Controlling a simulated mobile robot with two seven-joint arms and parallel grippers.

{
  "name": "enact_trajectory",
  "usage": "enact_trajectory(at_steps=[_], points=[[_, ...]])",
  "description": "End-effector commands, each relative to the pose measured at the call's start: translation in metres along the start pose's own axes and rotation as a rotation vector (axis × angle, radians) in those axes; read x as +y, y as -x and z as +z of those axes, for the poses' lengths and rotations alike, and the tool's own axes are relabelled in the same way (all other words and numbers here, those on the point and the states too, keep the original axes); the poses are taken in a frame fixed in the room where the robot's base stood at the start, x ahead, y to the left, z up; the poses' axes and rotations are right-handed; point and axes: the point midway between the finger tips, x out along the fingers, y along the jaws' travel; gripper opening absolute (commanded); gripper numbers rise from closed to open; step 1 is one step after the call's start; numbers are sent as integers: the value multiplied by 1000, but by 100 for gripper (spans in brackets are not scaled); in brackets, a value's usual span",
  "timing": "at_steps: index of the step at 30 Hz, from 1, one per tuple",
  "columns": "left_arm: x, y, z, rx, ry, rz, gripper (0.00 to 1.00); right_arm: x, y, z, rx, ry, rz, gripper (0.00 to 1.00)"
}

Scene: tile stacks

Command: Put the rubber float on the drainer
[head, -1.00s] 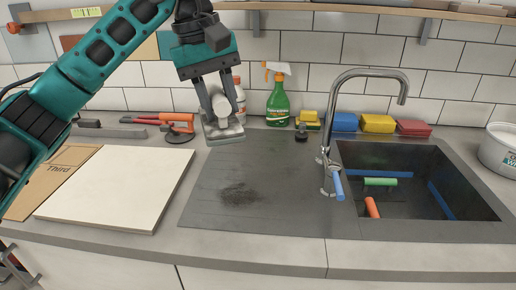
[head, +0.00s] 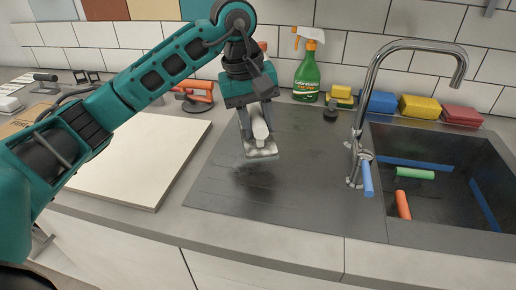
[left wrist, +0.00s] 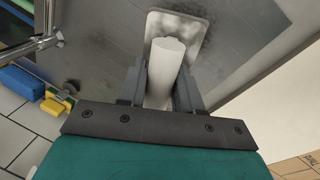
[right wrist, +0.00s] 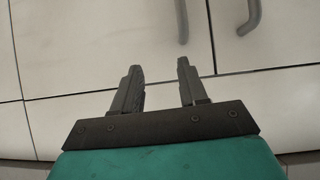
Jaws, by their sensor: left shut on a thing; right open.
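My left gripper (head: 258,122) is shut on the white handle of a float with a pale grey plate, which I take as the rubber float (head: 262,153). The float is over the dark grey drainer (head: 310,185) left of the sink; I cannot tell whether its plate touches. In the left wrist view the white handle (left wrist: 164,72) stands between the fingers, with the plate (left wrist: 190,30) beyond it and the drainer (left wrist: 105,42) behind. My right gripper (right wrist: 160,80) is open and empty in front of pale cabinet doors.
A tall tap (head: 359,110) stands between drainer and sink (head: 385,220). Coloured handles lie in the sink. A green spray bottle (head: 306,78), a small dark knob (head: 331,113) and coloured sponges (head: 420,107) line the back. A pale board (head: 150,150) lies left.

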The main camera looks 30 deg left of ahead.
Motion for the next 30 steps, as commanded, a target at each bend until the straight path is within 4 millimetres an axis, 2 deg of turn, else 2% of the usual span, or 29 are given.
enact_trajectory(at_steps=[1,8,15,28,29,30], points=[[-2,-8,0,0,1,-1,6,0,0,0,-1,0,-1,43],[-6,-28,0,1,0,1,6,-2,-1,0,-1,-1,-4,43],[-12,-60,0,1,0,1,6,-2,-2,-1,3,-1,-5,43],[-14,-68,0,3,0,2,6,-3,-5,0,8,-2,-7,43],[-13,-66,0,2,0,1,37,-3,-4,-2,8,-2,-7,43],[-13,-66,0,2,0,1,41,-3,-4,-3,8,-2,-7,43]])
